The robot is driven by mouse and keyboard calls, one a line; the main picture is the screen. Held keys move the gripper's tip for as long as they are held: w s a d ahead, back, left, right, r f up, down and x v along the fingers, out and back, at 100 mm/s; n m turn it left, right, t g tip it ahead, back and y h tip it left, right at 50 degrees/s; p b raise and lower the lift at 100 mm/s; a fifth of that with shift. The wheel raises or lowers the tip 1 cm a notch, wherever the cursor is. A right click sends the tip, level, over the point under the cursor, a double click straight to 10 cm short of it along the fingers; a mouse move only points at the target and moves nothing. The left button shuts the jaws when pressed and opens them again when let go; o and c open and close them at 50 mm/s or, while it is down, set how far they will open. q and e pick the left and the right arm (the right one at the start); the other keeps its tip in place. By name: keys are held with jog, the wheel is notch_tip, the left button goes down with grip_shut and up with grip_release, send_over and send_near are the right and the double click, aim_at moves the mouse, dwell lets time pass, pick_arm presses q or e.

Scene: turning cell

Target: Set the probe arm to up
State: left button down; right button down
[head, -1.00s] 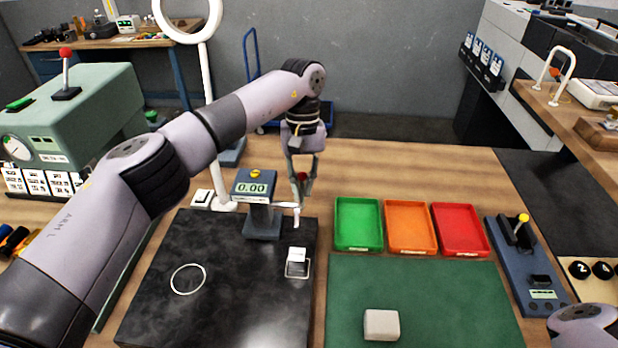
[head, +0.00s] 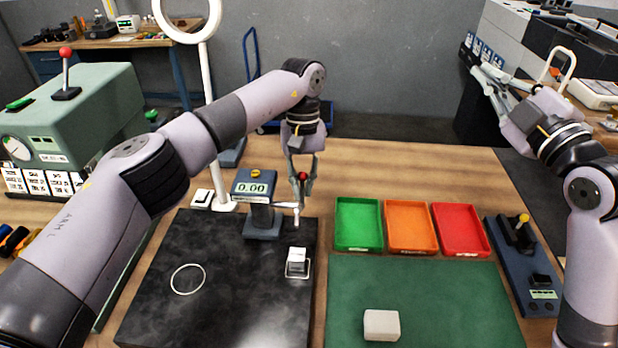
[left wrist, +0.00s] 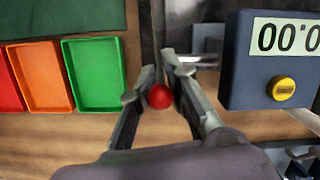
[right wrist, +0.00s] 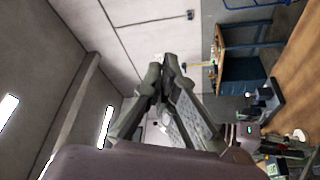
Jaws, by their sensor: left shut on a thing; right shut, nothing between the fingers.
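The probe arm's red knob (head: 303,176) is between the fingertips of my left gripper (head: 302,182), which is shut on it. The left wrist view shows the same red knob (left wrist: 159,96) between the two fingers (left wrist: 160,88). The probe arm (head: 284,205) runs out from the blue gauge (head: 255,190), whose display reads 0.00. The probe tip (head: 296,217) hangs above the black plate (head: 215,300), apart from the small white block (head: 297,254). My right gripper (head: 478,68) is raised at the right, shut and empty; it also shows in the right wrist view (right wrist: 168,68).
Green (head: 358,224), orange (head: 411,227) and red (head: 460,230) trays stand behind the green mat (head: 450,300). A pale block (head: 381,325) lies on the mat. A blue lever unit (head: 520,265) stands at the right. A white ring stand (head: 208,100) rises left of the gauge.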

pick_arm(q)
jog(key=shift+w+r, duration=0.15)
jog(key=shift+r, duration=0.1)
pick_arm(e)
jog(key=s+a+f+n+g+y, duration=0.35)
jog(key=s+a+f+g, duration=0.2)
jog(key=a+f, duration=0.35)
jog(key=s+a+f+n+g+y, duration=0.35)
jog(key=s+a+f+g, duration=0.2)
jog(key=a+f, duration=0.4)
jog(key=w+a+f+h, duration=0.1)
jog(key=w+a+f, duration=0.1)
jog(key=w+a, duration=0.6)
jog(key=shift+w+a+f+n, duration=0.35)
jog(key=shift+w+a+n, duration=0.05)
jog(key=shift+a, duration=0.5)
